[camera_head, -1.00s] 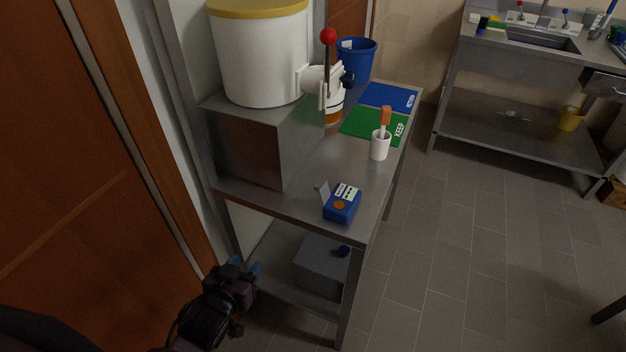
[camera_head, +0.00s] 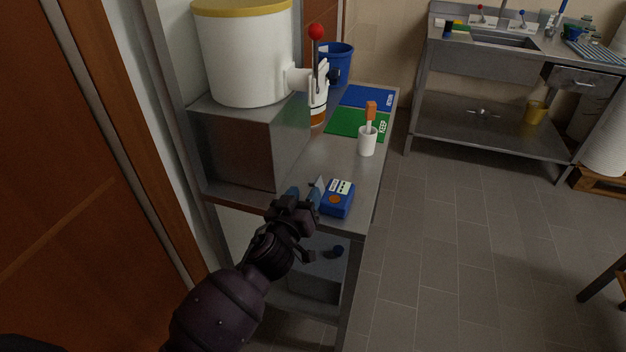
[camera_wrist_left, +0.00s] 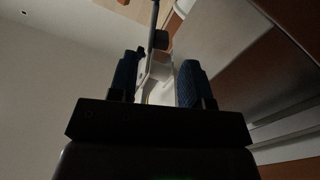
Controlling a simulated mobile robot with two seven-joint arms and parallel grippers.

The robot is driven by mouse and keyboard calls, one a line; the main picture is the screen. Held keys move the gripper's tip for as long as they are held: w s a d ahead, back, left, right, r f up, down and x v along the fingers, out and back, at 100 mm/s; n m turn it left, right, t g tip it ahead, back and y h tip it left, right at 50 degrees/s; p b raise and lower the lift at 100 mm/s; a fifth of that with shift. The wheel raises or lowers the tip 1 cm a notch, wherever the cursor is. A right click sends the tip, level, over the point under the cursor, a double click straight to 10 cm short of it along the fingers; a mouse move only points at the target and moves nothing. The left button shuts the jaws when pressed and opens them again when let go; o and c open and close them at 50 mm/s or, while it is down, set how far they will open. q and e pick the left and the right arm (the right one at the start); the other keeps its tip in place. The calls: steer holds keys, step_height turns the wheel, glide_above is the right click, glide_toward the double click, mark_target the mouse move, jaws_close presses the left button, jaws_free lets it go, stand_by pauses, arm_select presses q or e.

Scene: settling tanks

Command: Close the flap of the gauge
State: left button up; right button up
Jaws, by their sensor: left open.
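The gauge (camera_head: 337,199) is a small blue box with an orange round spot and a pale label panel, near the front edge of the steel table. Its thin grey flap (camera_head: 320,186) stands up open along the box's left side. My left gripper (camera_head: 304,193) is just left of the flap at the table's front edge, open and with nothing seen in it. I cannot tell whether a finger touches the flap. In the left wrist view the two blue fingers (camera_wrist_left: 158,82) are apart; the gauge is not clearly seen there. My right gripper is not in view.
A steel block (camera_head: 245,145) carrying a white tank (camera_head: 247,55) stands behind and left of my gripper; its red-knobbed lever (camera_head: 316,60) sticks up. A white cup (camera_head: 367,142) with an orange-handled tool stands behind the gauge, near a green mat (camera_head: 345,121). The tabletop between is clear.

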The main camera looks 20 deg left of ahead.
mark_target(311, 184)
arm_select(q)
steer(key=w, duration=0.4)
steer(key=shift+d, duration=0.2)
steer(key=shift+w, duration=0.9)
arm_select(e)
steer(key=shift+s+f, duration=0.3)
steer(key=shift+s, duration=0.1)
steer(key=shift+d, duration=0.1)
